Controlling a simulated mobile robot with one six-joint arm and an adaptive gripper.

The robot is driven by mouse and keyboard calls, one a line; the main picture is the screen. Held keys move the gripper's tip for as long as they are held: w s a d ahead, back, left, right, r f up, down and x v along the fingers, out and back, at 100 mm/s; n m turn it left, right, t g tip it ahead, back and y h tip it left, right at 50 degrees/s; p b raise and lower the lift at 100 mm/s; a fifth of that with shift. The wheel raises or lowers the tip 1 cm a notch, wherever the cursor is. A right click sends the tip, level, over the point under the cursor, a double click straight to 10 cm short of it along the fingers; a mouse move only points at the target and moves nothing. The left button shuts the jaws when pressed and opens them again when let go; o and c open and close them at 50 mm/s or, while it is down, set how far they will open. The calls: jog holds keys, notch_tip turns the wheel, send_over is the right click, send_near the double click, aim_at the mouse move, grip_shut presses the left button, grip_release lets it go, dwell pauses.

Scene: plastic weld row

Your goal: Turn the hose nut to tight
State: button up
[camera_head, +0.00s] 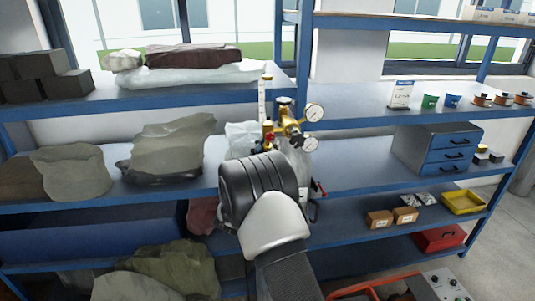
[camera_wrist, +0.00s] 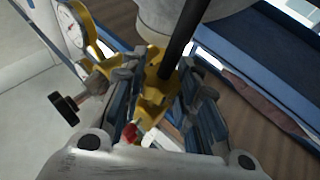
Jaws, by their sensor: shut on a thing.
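A brass regulator (camera_head: 286,122) with two round gauges (camera_head: 315,113) sits on top of a grey gas cylinder (camera_head: 301,165) beyond my arm. In the wrist view, my gripper (camera_wrist: 158,88) has its fingers on either side of a brass hose nut (camera_wrist: 157,98) and is shut on it. A black hose (camera_wrist: 184,38) runs upward in the picture from the brass fitting. A gauge (camera_wrist: 73,28) and a dark knob (camera_wrist: 63,108) show at the left. The nut's tightness cannot be told.
A clear flow tube (camera_head: 265,98) stands beside the regulator. Blue shelves (camera_head: 365,177) surround the cylinder. Grey covered bundles (camera_head: 172,148) lie at left. A blue drawer cabinet (camera_head: 450,150), small boxes (camera_head: 380,218) and a yellow tray (camera_head: 463,202) stand at right.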

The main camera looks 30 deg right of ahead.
jog(key=n+t+y+b, duration=0.1)
jog(key=t+y+b, duration=0.1)
jog(key=n+t+y+b, duration=0.2)
jog(key=y+b, duration=0.1)
jog(key=n+t+y+b, duration=0.2)
jog(key=y+b, duration=0.1)
jog(key=shift+s+d+f+t, duration=0.15)
jog(key=shift+f+t, duration=0.15)
jog(key=shift+f, duration=0.05)
jog(key=n+y+b, duration=0.1)
jog(key=y+b, duration=0.1)
jog(key=n+t+y+b, duration=0.1)
jog(key=n+y+b, duration=0.1)
jog(key=y, duration=0.1)
jog(key=shift+r, duration=0.15)
jog(key=shift+r+n+t+y+b, duration=0.1)
jog(key=shift+n+t+y+b, duration=0.4)
jog(key=shift+y, duration=0.7)
jog(key=shift+r, duration=0.15)
jog(key=o, duration=1.1)
jog(key=shift+c, duration=0.2)
jog(key=v, duration=1.2)
